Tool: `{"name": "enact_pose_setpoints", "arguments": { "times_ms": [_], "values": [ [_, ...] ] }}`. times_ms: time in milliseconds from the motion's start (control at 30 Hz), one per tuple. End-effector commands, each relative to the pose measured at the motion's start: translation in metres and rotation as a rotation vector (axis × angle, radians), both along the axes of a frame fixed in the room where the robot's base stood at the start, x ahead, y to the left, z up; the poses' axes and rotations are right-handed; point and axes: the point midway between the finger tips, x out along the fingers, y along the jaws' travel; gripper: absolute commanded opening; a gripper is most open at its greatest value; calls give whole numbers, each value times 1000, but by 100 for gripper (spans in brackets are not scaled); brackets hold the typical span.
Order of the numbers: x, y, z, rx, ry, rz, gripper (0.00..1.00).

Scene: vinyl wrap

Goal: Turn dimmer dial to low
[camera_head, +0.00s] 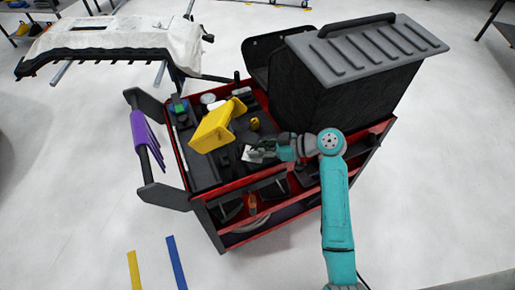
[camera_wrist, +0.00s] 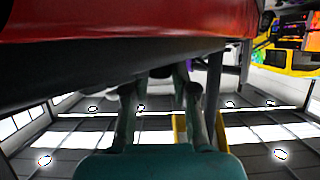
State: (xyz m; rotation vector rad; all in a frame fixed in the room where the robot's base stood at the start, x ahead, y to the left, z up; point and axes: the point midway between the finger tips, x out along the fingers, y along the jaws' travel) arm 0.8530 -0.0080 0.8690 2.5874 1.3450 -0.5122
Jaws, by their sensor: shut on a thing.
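My gripper (camera_head: 260,152) is over the top of the cart, at its front side, with its fingers pointing left. A small white piece (camera_head: 248,155) shows right at the fingertips. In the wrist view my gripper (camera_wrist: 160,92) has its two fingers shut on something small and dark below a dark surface. The dimmer dial itself is hidden by the fingers or too small to make out, so its turned position cannot be told.
The cart (camera_head: 218,189) has red edges and open shelves below. A yellow object (camera_head: 213,128) lies left of my gripper. A large black box with a ridged grey lid (camera_head: 368,46) stands behind right. Purple rolls (camera_head: 147,138) hang at the left. The floor in front is mostly clear.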

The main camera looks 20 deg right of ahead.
Motion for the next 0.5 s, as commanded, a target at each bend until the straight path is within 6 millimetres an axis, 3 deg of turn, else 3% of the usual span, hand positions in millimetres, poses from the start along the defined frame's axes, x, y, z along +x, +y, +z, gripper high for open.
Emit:
{"name": "enact_pose_setpoints", "arguments": {
  "times_ms": [200, 233, 267, 500],
  "values": [
    [-1, 0, -2, -1, 5, -2, 0],
    [-1, 0, -3, -1, 5, -2, 34],
    [-1, 0, -2, -1, 5, -2, 37],
    [0, 0, -1, 0, 3, -2, 37]
  ]
}}
